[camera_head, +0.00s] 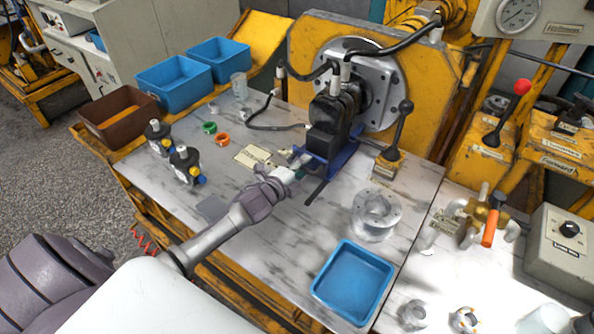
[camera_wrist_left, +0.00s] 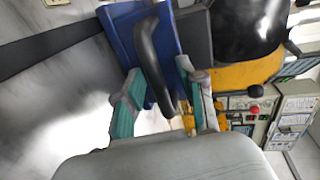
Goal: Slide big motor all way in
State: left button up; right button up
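The big motor (camera_head: 331,118) is black and sits in a blue cradle (camera_head: 335,162) on the marble-patterned table, in front of the round silver flange (camera_head: 381,84). Hoses run to its top. From the head view I cannot tell how far it is seated in the flange. My left gripper (camera_head: 298,168) is at the cradle's near left side. In the left wrist view its teal-padded fingers (camera_wrist_left: 166,108) stand apart. A curved black handle (camera_wrist_left: 149,52) on the blue cradle (camera_wrist_left: 120,30) lies between them, with gaps visible. My right gripper is out of view.
A lever (camera_head: 397,130) stands right of the motor. A clear ring-shaped part (camera_head: 377,213) and a blue tray (camera_head: 352,267) are nearer. Two small motors (camera_head: 185,165) and blue bins (camera_head: 174,83) are at left. The table's front middle is largely clear.

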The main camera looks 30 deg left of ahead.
pick_arm(q)
jog(key=v, duration=1.1)
jog(key=shift+s+r, duration=0.15)
jog(key=shift+s, duration=0.2)
